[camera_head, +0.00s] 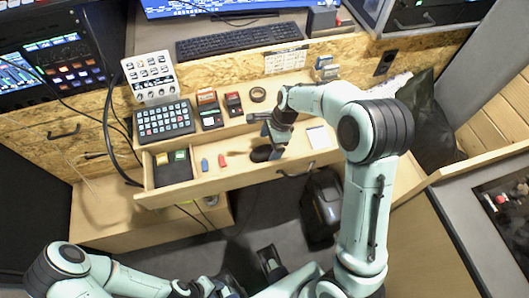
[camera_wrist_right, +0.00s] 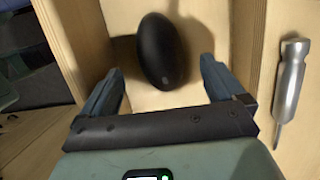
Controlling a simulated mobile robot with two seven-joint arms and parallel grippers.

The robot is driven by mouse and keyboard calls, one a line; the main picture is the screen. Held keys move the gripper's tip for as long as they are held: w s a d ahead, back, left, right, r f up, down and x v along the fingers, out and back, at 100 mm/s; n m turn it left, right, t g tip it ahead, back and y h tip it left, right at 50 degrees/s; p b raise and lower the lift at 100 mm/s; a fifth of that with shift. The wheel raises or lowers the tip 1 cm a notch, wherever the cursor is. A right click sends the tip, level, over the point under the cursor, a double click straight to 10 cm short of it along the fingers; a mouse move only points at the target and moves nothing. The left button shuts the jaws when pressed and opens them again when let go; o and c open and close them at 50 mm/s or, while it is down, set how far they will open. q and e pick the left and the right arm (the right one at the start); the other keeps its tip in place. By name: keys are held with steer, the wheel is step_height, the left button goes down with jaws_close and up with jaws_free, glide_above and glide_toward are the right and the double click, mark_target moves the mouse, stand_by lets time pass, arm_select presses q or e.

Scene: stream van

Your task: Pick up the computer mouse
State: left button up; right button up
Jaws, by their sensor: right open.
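The black computer mouse (camera_wrist_right: 162,52) lies on the pale wooden floor of an open drawer, and its near end reaches down between the fingertips in the right wrist view. In the head view the mouse (camera_head: 261,154) shows partly, just below my right gripper (camera_head: 270,130). My right gripper (camera_wrist_right: 163,80) is open, with one finger on each side of the mouse's near end and visible gaps to both. Nothing is held in it. My left arm (camera_head: 120,281) is low in the head view; its jaws are not clear enough to judge.
Drawer walls run close on both sides of the right gripper. A silver tool (camera_wrist_right: 290,85) lies beyond the right wall in the wrist view. A red item (camera_head: 222,160) and a blue item (camera_head: 204,165) lie in the drawer. A keypad (camera_head: 165,121) and tape roll (camera_head: 258,94) sit behind.

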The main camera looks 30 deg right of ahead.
mark_target(266, 149)
steer(key=x, duration=0.3)
steer(key=shift+w+a+f, duration=0.1)
steer(key=shift+a+f, duration=0.1)
steer(key=shift+f, duration=0.1)
steer(key=c, duration=1.2)
